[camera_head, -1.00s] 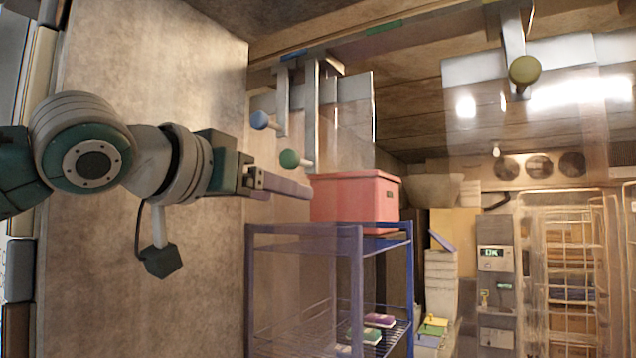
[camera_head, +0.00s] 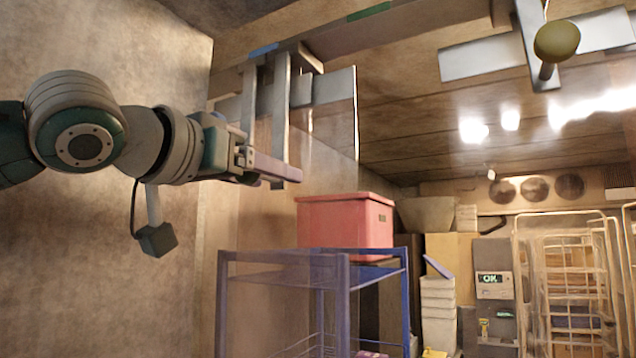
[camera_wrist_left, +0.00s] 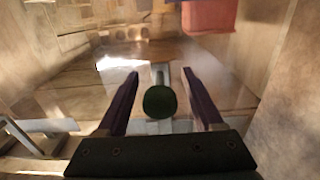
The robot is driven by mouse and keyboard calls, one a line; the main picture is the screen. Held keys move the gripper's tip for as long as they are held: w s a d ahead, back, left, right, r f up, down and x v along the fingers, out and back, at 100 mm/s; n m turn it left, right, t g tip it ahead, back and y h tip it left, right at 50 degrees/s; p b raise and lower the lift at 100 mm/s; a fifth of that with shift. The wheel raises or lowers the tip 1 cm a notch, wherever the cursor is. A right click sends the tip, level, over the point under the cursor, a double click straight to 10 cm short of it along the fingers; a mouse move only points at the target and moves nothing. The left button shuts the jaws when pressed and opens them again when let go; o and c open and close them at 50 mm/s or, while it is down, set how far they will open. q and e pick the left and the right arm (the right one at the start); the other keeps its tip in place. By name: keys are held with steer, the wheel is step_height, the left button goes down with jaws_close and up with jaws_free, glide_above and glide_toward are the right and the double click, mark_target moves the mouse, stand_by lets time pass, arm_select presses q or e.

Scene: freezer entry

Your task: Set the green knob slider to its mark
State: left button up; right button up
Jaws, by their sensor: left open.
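The green knob (camera_wrist_left: 160,101) shows in the left wrist view between the two fingers of my left gripper (camera_wrist_left: 160,74), with gaps on both sides. In the head view my left gripper (camera_head: 285,172) is open at the lower end of the green slider's grey hanging bar (camera_head: 281,115) and hides the knob. The overhead rail (camera_head: 420,25) carries a green mark (camera_head: 369,11), right of that bar, and a blue mark (camera_head: 263,49). My right gripper is not in view.
A second grey bar (camera_head: 249,95) hangs just left of the green slider's bar. An olive knob (camera_head: 557,40) hangs at upper right. Clear strips (camera_head: 335,120) hang behind the bars. A red crate (camera_head: 345,225) stands on a blue rack (camera_head: 349,290) below.

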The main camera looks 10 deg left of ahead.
arm_select(q)
jaws_close()
stand_by(0.6)
stand_by(0.8)
